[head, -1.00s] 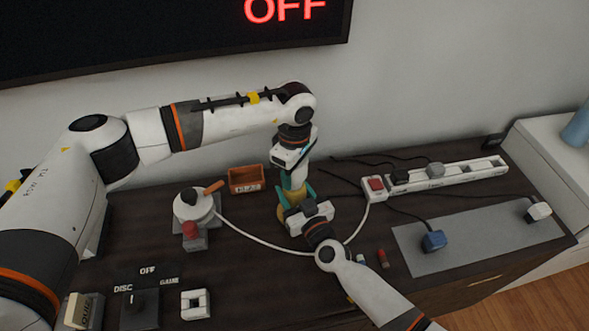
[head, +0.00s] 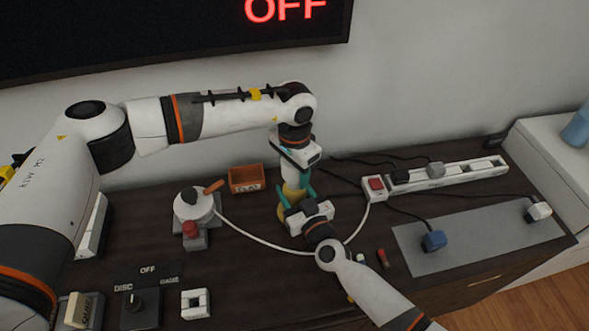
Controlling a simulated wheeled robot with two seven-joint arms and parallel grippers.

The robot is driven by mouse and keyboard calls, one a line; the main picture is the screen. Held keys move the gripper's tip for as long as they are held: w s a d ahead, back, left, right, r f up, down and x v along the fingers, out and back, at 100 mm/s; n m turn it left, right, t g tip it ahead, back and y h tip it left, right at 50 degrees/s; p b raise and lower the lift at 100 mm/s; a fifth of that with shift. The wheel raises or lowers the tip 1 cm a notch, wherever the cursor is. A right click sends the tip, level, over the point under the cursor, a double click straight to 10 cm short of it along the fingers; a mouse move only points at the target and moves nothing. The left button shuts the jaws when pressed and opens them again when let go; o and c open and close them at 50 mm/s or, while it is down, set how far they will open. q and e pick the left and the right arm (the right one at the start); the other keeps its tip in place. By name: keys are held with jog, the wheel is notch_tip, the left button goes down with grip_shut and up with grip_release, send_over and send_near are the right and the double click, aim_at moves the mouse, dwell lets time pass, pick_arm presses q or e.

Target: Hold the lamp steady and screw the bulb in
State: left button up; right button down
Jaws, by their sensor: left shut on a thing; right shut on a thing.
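The lamp (head: 291,196) is a small yellow piece standing mid-table, mostly covered by my grippers. My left gripper (head: 298,180) points down from above and is shut at the lamp's top. The bulb is hidden between its fingers, so how deep it sits cannot be seen. My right gripper (head: 293,203) comes in from the front right, low down, and is shut on the lamp's body. The lamp looks upright. Teal finger parts of the two grippers crowd together around it.
A white cable (head: 250,235) curves across the table to the power strip (head: 450,177). An orange box (head: 246,179) stands behind left. A grey mat (head: 470,240) carries plugs.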

pick_arm(q)
jog(key=shift+w, duration=0.1)
jog(key=o, duration=1)
jog(key=shift+r, duration=0.1)
jog(key=shift+r, duration=2.2)
jog(key=shift+o, duration=0.4)
